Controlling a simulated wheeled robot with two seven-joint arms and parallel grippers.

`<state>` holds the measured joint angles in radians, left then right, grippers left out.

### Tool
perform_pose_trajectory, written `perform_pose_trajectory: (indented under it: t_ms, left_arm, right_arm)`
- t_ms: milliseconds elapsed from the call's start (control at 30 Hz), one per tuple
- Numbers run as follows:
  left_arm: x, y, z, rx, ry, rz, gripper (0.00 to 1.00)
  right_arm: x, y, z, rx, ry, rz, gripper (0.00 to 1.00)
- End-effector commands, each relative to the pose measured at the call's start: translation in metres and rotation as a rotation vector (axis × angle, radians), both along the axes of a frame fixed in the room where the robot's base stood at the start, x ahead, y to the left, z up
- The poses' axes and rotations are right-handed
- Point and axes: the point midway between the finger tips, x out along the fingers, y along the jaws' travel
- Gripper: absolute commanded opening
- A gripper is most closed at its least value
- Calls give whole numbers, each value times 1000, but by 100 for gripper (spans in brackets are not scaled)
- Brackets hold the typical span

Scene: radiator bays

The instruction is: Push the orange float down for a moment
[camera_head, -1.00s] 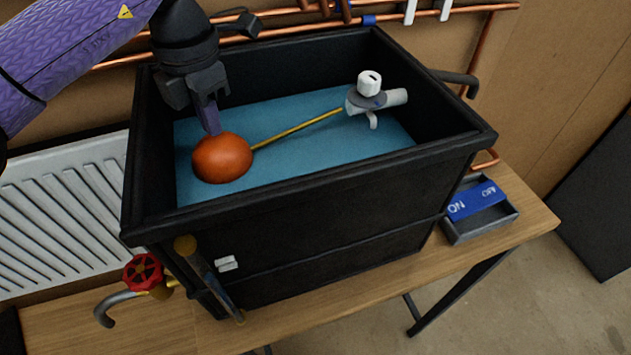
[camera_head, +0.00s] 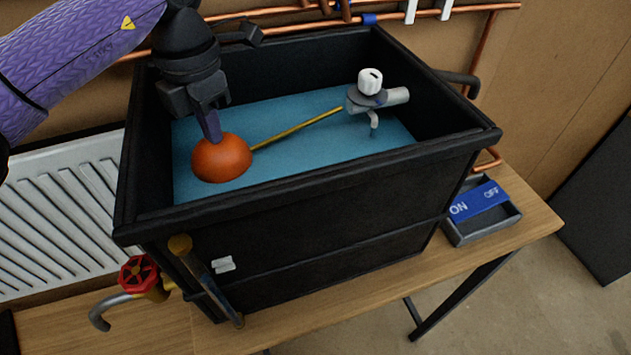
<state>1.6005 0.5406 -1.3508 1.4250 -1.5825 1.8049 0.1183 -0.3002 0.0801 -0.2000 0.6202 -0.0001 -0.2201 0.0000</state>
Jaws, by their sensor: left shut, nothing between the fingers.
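The orange float (camera_head: 221,160) is a round ball at the left end of the blue water (camera_head: 300,120) in a black tank. A thin brass rod (camera_head: 300,128) runs from it to the grey valve with a white cap (camera_head: 370,82). My left gripper (camera_head: 213,138) points down with its fingers shut and empty. Its tips meet the top of the float, apparently touching it. The float's lower part is in the water. A small spout under the valve has a faint streak below it. My right gripper is not in view.
The black tank's rim (camera_head: 320,181) surrounds the float and my gripper's tips. Copper pipes (camera_head: 440,12) run along the wall behind. A red valve wheel (camera_head: 139,274), a white radiator (camera_head: 65,205) and a tray with a blue ON/OFF plate (camera_head: 478,203) are outside the tank.

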Motion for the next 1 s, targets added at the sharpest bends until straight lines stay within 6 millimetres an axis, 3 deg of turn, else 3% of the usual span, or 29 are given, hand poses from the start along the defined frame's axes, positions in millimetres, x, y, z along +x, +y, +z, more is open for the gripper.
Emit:
perform_pose_trajectory:
  t_ms: [1000]
  left_arm:
    - [0,0,-17,1,1,0,0]
  right_arm:
    - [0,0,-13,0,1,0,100]
